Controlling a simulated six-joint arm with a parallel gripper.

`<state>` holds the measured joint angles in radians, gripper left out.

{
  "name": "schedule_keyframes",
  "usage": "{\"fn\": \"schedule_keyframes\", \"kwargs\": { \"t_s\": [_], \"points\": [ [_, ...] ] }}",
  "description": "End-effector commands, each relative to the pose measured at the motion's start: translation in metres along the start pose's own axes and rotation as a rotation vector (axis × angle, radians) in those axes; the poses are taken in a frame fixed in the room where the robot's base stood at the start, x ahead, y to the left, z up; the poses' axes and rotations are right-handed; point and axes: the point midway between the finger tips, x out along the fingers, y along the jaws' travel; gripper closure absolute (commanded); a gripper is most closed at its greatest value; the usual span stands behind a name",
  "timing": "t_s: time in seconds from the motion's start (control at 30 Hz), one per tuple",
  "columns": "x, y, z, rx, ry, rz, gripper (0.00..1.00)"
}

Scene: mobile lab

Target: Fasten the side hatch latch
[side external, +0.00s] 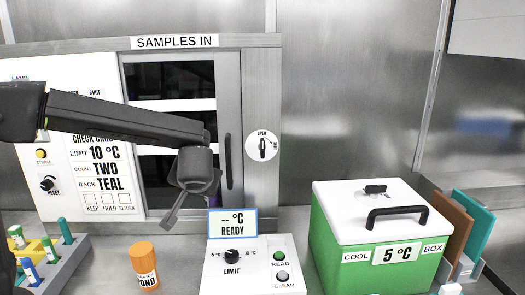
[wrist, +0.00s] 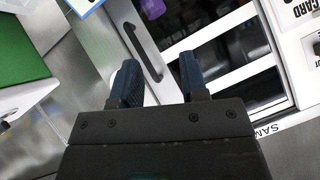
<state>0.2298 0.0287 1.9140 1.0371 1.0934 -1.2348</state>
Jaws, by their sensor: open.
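The side hatch (side external: 228,110) under the SAMPLES IN sign has a grey-framed door with a dark upright handle (side external: 228,160); the door appears to sit flush in its frame. The latch (side external: 262,147) is a dark knob on a round white plate right of the door. My gripper (side external: 181,205) is in front of the hatch, left of the latch and lower. In the wrist view my gripper (wrist: 161,80) is open and empty, with the door handle (wrist: 143,52) beyond the fingers. The latch does not show there.
A display box (side external: 235,255) reading READY stands below the hatch. A green cool box (side external: 375,235) is at right, an orange jar (side external: 144,265) at left. A purple object (wrist: 152,8) is near the hatch's lower part. The wall around the latch is clear.

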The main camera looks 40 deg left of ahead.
Motion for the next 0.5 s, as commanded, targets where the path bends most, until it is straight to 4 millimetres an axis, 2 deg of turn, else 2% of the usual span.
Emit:
{"fn": "schedule_keyframes", "kwargs": {
  "t_s": [0.03, 0.1, 0.2, 0.3, 0.4, 0.5],
  "points": [
    [0.01, 0.02, -0.014, -0.034, 0.074, -0.031, 0.6],
    [0.02, 0.045, -0.035, -0.102, 0.195, -0.056, 0.6],
    [0.029, 0.082, -0.059, -0.198, 0.365, -0.051, 0.6],
    [0.033, 0.115, -0.075, -0.279, 0.505, -0.013, 0.6],
    [0.033, 0.138, -0.085, -0.337, 0.6, 0.029, 0.6],
    [0.033, 0.15, -0.089, -0.369, 0.65, 0.058, 0.6]
  ]
}}
